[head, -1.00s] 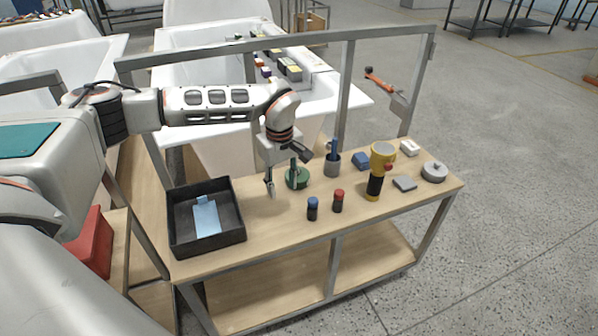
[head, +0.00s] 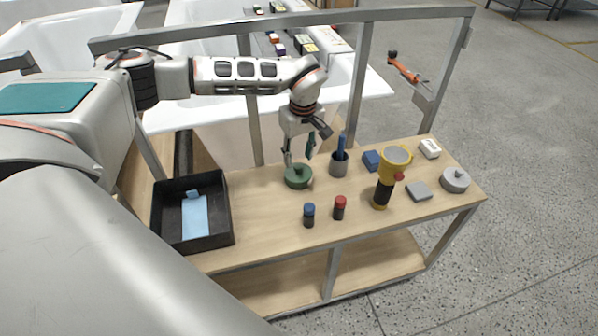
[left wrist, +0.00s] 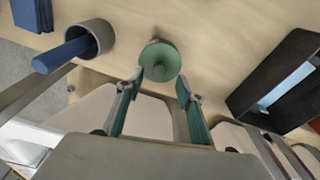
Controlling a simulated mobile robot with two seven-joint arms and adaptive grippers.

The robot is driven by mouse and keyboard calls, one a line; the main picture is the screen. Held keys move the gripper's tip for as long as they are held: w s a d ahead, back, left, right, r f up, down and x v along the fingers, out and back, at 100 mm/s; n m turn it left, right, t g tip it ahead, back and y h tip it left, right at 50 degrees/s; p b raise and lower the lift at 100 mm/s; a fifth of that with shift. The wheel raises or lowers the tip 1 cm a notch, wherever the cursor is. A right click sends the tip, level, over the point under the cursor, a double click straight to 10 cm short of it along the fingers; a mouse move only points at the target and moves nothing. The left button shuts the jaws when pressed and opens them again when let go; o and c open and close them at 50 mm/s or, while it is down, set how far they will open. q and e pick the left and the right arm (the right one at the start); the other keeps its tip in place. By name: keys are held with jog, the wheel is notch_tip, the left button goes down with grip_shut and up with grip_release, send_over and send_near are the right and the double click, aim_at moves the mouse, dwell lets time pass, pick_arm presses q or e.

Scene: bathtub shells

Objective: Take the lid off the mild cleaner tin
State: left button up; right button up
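A low round green tin (head: 298,178) with a knob on its lid stands on the bench, lid on. A similar grey tin (head: 455,181) with a knob stands at the right end. I cannot read a label on either. My left gripper (head: 299,158) is open and empty, just behind and above the green tin. In the left wrist view the open fingers (left wrist: 159,85) point towards the green tin (left wrist: 160,61), which shows just beyond the tips, between their lines. They look apart from it. My right gripper is not in view.
A black tray (head: 231,215) with a light blue item is at the left. A grey cup (head: 339,165) with a blue handle stands close right of the green tin. A metal rail runs behind.

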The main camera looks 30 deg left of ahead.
aim_at(298, 166)
pick_arm(q)
notch_tip(298, 166, down, 4)
jog(key=shift+w+a+f+b, duration=0.1)
jog(key=shift+f+b, duration=0.15)
jog(key=shift+b, duration=0.15)
grip_shut()
jog(key=shift+r, duration=0.1)
jog(key=shift+r, duration=0.1)
